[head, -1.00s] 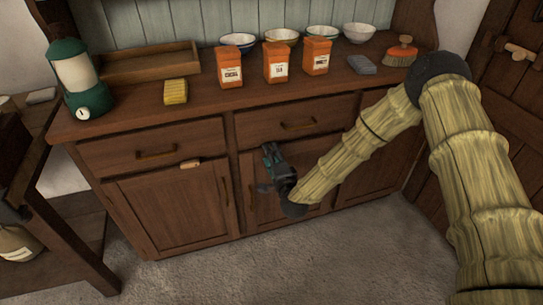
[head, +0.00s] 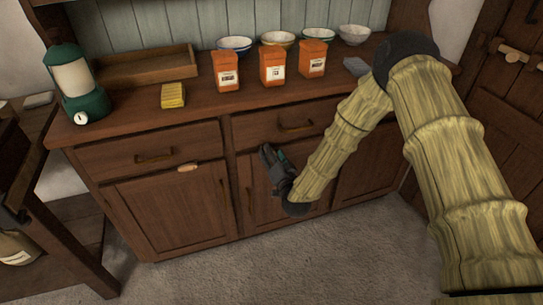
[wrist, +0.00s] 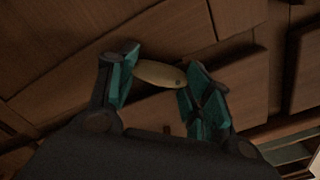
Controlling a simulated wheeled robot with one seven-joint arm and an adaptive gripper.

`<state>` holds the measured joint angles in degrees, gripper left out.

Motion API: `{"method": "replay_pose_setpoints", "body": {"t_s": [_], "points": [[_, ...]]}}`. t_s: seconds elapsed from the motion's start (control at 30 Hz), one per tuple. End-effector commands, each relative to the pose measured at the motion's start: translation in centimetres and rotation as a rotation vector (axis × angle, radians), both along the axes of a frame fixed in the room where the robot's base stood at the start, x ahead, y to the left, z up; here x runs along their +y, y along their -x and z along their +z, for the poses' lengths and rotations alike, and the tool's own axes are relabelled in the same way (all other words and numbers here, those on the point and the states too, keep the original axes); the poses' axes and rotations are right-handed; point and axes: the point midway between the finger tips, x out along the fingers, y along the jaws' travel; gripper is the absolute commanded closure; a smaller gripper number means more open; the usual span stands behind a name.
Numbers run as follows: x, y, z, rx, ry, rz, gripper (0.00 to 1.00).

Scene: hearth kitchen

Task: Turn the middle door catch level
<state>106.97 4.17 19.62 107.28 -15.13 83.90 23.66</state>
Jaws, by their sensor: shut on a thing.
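The middle door catch (wrist: 158,73) is a pale, oval wooden piece with a small dark spot near one end. In the wrist view it lies between the two fingers of my gripper (wrist: 160,72), which is shut on it. In the head view my gripper (head: 268,155) is at the top of the middle door (head: 258,208), and hides the catch there. The wrist view is turned, so I cannot tell whether the catch is level. The left door's catch (head: 188,168) sits at the top of the left door (head: 165,212), nearly level.
Drawer pulls (head: 154,157) project above the doors. The sideboard top (head: 140,115) bears a lantern (head: 80,85), a wooden tray (head: 140,78), a yellow sponge (head: 173,95), orange packets (head: 272,65) and bowls. My arm covers part of the right door. The floor in front (head: 220,270) is clear.

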Motion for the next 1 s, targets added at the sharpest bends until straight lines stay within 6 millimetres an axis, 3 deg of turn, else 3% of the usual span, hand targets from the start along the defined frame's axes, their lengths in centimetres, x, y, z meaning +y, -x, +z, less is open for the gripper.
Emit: {"method": "replay_pose_setpoints", "body": {"t_s": [0.6,1.0], "points": [[-0.5,-0.1,0.9,-0.168,0.524,0.002,0.74],[-0.6,-0.1,1.2,-0.223,0.698,0.000,0.74]]}}
